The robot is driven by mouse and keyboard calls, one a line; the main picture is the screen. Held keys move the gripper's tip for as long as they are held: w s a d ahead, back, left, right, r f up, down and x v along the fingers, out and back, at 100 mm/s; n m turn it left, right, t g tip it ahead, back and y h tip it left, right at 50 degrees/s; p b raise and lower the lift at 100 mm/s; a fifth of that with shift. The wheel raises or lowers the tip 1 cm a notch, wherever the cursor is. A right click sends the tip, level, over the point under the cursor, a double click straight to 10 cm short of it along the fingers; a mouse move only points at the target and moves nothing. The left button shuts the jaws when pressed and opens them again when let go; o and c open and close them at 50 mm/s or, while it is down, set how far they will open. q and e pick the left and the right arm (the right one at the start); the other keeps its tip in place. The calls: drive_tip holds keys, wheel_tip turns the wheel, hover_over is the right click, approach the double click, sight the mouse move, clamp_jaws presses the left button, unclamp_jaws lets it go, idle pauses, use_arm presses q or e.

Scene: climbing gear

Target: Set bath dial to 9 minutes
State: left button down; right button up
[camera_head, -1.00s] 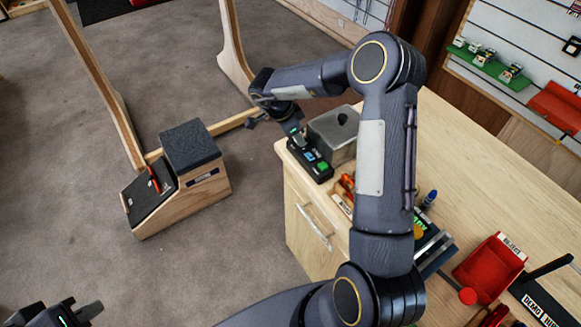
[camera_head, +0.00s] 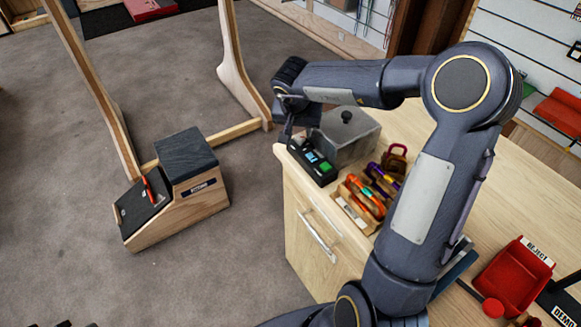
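The bath is a grey metal box (camera_head: 345,140) with a dark knob on its lid, at the far left corner of the wooden counter. Its black control panel (camera_head: 318,172) is in front of it, with a small blue display (camera_head: 319,161) and a green button (camera_head: 326,168). My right gripper (camera_head: 287,136) points down at the panel's far left end. It covers that end, where the dial is not visible to me. Its fingers are too small and dark to tell open from shut. Only a small dark piece of my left gripper may show at the bottom left edge.
A wooden tray (camera_head: 352,212) of coloured carabiners stands beside the panel. A red reject bin (camera_head: 514,275) is at the right. My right arm spans the counter. A wooden step block (camera_head: 190,205) stands on the carpet at left.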

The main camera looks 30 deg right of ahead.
drive_tip(key=v, duration=0.4)
wheel_tip(320, 180, up, 11)
drive_tip(key=t+h+p, duration=0.1)
drive_tip(key=t+h, duration=0.1)
drive_tip(key=t, duration=0.5)
hover_over(297, 138)
drive_tip(key=s+a+r+n+t+y, duration=0.2)
drive_tip(key=a+r+t+y, duration=0.15)
drive_tip(key=r, duration=0.25)
drive_tip(key=s+a+n+y+p, duration=0.1)
drive_tip(key=s+a+n+y, duration=0.2)
drive_tip(key=s+a+y, duration=0.3)
drive_tip(key=s+a+f+n+g, duration=0.1)
drive_tip(key=s+a+f+g, duration=0.1)
drive_tip(key=s, duration=0.4)
drive_tip(key=s+a+f+n+g, duration=0.1)
drive_tip(key=s+a+f+g, duration=0.1)
drive_tip(key=s+f, duration=0.3)
drive_tip(key=shift+s+f+g+y+p, duration=0.25)
drive_tip(key=shift+s+g+y+p, duration=0.25)
drive_tip(key=shift+s, duration=0.6)
